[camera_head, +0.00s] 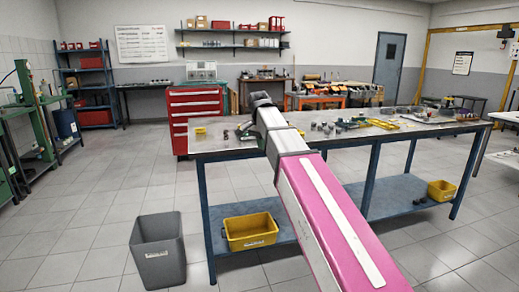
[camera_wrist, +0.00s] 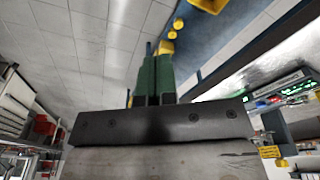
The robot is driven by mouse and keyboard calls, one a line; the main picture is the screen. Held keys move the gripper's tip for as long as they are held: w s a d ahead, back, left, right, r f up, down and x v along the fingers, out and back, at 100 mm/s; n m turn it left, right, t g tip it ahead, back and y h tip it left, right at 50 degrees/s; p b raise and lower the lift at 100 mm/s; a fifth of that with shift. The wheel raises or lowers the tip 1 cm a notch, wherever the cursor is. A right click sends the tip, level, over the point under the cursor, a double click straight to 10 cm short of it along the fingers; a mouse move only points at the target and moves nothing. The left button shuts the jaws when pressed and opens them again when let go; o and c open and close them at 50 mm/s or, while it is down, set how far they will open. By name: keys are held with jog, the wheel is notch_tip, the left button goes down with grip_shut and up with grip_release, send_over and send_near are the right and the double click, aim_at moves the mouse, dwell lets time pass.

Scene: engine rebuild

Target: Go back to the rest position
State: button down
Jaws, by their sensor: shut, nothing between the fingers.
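My arm reaches out from the bottom of the head view, its pink and white link rising toward the workbench (camera_head: 225,148). Its dark far end is over the left part of the bench, and my fingers cannot be made out clearly there. In the wrist view my gripper (camera_wrist: 154,62) shows as two green and dark fingers close together, shut with nothing between them. The wrist view looks tilted, with floor tiles on the left and the bench edge on the right.
Small parts and yellow trays (camera_head: 383,124) lie on the bench's right half. Yellow bins (camera_head: 251,231) (camera_head: 441,190) sit on its lower shelf. A grey waste bin (camera_head: 158,250) stands at front left, a red tool cabinet (camera_head: 195,108) behind. The left floor is largely clear.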

jog(key=s+d+f+n, duration=0.25)
jog(key=d+f, duration=0.25)
jog(key=f, duration=0.6)
jog(key=s+d+f+n, duration=0.1)
jog(key=s+d+f, duration=0.25)
jog(key=f, duration=0.75)
jog(key=s+d+f+n, duration=0.2)
jog(key=s+d+f, duration=0.2)
jog(key=f, duration=0.5)
jog(key=s+d+f+n+g+y, duration=0.1)
jog(key=s+d+f+n, duration=0.1)
jog(key=s+d+f, duration=0.3)
jog(key=s+f, duration=0.3)
jog(key=f, duration=0.1)
jog(key=shift+s, duration=0.25)
